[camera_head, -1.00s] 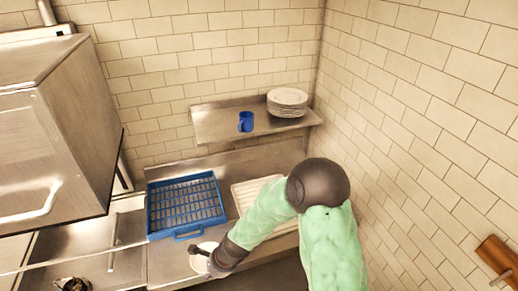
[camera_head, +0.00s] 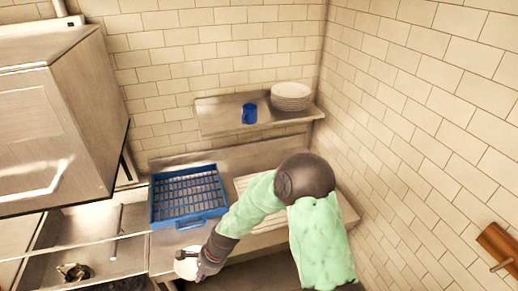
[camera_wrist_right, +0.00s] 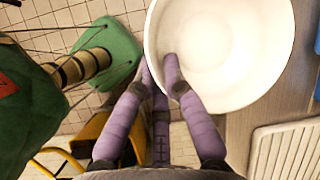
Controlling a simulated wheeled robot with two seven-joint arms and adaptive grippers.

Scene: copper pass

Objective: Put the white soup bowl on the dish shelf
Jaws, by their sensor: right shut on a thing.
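The white soup bowl (camera_head: 185,266) is in my right gripper (camera_head: 202,258), low in the head view near the counter's front edge. In the right wrist view the bowl (camera_wrist_right: 225,50) shows its empty inside, and my right gripper (camera_wrist_right: 160,72) is shut on its rim. The bowl is over the counter's edge there, partly above the floor. The dish shelf (camera_head: 225,121) is a steel wall shelf further back and higher. It holds a blue mug (camera_head: 249,113) and a stack of white plates (camera_head: 291,97) at its right end. My left gripper is out of view.
A blue dish rack (camera_head: 189,197) lies on the counter behind the bowl. A white ridged drainer (camera_head: 246,184) lies right of it, partly hidden by my right arm. A steel dishwasher hood (camera_head: 60,125) stands at left. The shelf's left and middle have bare room.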

